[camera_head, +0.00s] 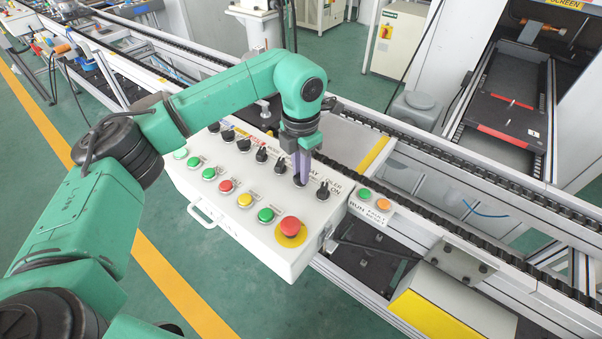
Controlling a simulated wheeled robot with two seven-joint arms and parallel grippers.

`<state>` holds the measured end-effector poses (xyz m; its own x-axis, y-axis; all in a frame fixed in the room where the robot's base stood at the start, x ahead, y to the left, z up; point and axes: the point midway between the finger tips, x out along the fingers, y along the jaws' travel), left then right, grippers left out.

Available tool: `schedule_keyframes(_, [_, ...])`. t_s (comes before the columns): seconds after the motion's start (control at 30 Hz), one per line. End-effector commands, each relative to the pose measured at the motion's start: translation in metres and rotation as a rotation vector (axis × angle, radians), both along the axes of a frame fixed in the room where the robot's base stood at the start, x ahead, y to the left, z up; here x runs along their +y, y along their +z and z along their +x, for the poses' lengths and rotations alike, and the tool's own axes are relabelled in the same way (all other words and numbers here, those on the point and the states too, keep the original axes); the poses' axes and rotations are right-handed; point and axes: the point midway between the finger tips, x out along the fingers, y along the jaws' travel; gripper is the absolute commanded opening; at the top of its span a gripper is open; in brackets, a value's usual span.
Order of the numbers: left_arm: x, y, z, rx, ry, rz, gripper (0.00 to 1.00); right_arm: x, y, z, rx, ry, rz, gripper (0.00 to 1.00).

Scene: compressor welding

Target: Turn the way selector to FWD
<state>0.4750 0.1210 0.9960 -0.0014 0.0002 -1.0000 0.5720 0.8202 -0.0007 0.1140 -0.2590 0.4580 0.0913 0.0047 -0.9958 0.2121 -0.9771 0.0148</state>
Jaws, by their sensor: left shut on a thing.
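The white control box (253,232) stands at the middle of the view, with a row of black selector knobs along its far side. My left gripper (301,176) points down at the box top and is shut on a black selector knob (299,182), the second from the right end of the row. A partly hidden label ending in "AY" shows beside the fingers, so I take this knob for the way selector. The fingers cover most of it, and I cannot tell which way it points. My right gripper is not in view.
Another black selector knob (323,190) sits just right of my fingers, and one (279,167) just left. A red emergency button (290,227) and several coloured push buttons line the near side. A small two-button box (372,207) adjoins the right edge. A conveyor rail (470,184) runs behind.

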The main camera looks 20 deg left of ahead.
Motion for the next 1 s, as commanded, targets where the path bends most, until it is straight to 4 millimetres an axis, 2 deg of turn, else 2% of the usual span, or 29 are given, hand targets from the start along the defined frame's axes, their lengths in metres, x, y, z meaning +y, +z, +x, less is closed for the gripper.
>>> schedule_keyframes(0.33, [0.0000,0.0015,0.0010,-0.004,-0.142,-0.001,0.00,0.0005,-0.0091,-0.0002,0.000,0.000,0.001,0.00])
schedule_keyframes(0.83, [0.0001,0.0028,0.0013,-0.006,-0.162,-0.002,0.00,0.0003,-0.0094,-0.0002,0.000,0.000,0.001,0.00])
schedule_keyframes(0.87, [0.0001,0.0028,0.0013,-0.006,-0.162,-0.002,0.31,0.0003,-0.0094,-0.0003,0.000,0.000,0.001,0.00])
schedule_keyframes(0.9, [0.0001,0.0027,0.0013,-0.005,-0.161,-0.001,0.47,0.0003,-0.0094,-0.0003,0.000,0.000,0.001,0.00])
schedule_keyframes(0.93, [0.0001,0.0025,0.0012,-0.005,-0.161,-0.001,0.50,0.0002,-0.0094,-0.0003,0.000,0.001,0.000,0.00])
schedule_keyframes(1.0, [0.0002,0.0020,0.0010,-0.004,-0.162,-0.001,0.50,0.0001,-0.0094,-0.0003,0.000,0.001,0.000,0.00])
